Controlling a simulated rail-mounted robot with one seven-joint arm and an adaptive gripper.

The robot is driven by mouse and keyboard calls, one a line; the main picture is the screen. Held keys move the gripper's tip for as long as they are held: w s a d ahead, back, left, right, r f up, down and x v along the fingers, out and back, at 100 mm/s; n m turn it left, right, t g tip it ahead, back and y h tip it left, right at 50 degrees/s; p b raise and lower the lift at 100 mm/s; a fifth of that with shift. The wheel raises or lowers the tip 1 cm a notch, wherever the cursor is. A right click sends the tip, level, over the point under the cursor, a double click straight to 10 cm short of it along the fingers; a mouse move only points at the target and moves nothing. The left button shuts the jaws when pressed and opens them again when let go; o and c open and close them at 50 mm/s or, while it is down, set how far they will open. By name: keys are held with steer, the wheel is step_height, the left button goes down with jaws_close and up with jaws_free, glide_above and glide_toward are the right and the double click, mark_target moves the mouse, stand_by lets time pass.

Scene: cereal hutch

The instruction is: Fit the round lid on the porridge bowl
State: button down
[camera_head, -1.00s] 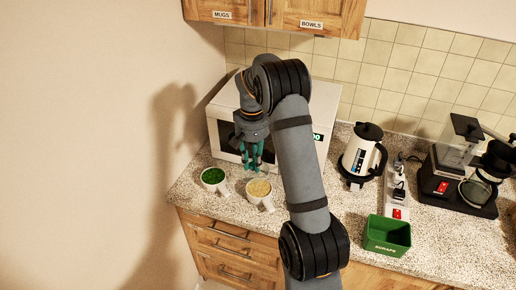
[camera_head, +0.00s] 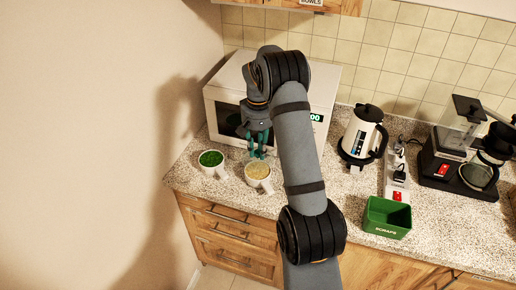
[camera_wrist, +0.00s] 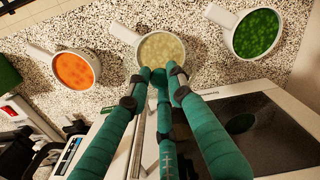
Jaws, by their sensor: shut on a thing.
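The porridge bowl (camera_head: 258,170) is a white handled bowl with beige contents. It stands on the counter in front of the microwave and also shows in the wrist view (camera_wrist: 161,48). My gripper (camera_head: 259,156) has teal fingers and is at the bowl's microwave side. In the wrist view its fingertips (camera_wrist: 159,73) are drawn together over the near rim and appear shut on it; they hide the exact contact. I see no round lid in any view, and the beige contents show uncovered.
A bowl of green food (camera_head: 211,158) stands left of the porridge bowl. A bowl of orange food (camera_wrist: 75,70) shows in the wrist view. The microwave (camera_head: 222,98) is close behind my gripper. A kettle (camera_head: 360,138) and green scraps box (camera_head: 386,231) stand to the right.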

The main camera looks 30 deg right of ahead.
mark_target(258, 160)
steer(key=shift+f+b, duration=1.9)
steer(key=shift+f, duration=0.65)
steer(key=shift+f, duration=0.2)
steer(key=c, duration=1.5)
jaws_free()
steer(key=shift+r, duration=0.15)
step_height(258, 160, up, 12)
steer(key=shift+f, duration=0.1)
steer(key=shift+f, duration=0.1)
